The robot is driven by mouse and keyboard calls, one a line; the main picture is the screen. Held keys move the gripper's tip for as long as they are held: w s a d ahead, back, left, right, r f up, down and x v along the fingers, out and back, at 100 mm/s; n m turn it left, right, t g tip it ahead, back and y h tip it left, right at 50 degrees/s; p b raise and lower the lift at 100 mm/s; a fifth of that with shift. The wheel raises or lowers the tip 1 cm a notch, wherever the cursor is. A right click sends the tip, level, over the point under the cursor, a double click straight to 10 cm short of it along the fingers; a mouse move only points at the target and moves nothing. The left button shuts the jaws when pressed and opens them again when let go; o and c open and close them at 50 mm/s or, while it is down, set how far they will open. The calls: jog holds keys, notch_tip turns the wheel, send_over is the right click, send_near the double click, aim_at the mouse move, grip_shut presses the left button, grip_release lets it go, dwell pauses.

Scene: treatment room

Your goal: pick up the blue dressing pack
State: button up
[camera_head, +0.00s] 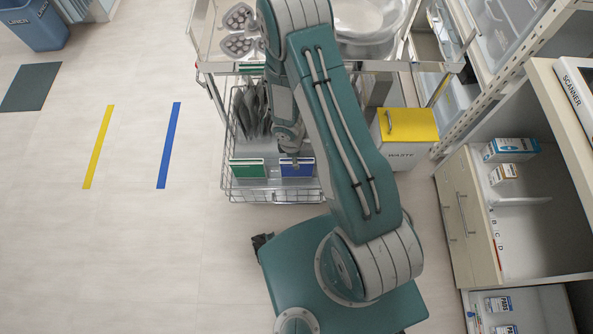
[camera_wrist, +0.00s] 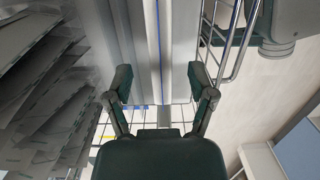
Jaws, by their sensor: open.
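The blue dressing pack (camera_head: 298,170) stands upright at the front right of a wire basket (camera_head: 272,196) in the head view. Its top edge is partly hidden by the end of my arm. My gripper (camera_head: 291,152) is right over the pack, pointing down. In the wrist view, my gripper (camera_wrist: 160,82) is open, with one finger on each side of pale upright panels with a thin blue line between them. These look like the pack's edge, but I cannot tell whether the fingers touch it.
A green pack (camera_head: 247,169) stands just left of the blue one. Dark grey pouches (camera_head: 252,108) fill the basket's back left and show blurred in the wrist view (camera_wrist: 40,80). A yellow-lidded waste bin (camera_head: 407,126) stands to the right.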

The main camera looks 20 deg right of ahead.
aim_at(297, 171)
jog(key=shift+s+d+f, duration=0.1)
jog(key=shift+d+f, duration=0.05)
jog(key=shift+f, duration=2.3)
jog(key=shift+f, duration=0.2)
grip_shut()
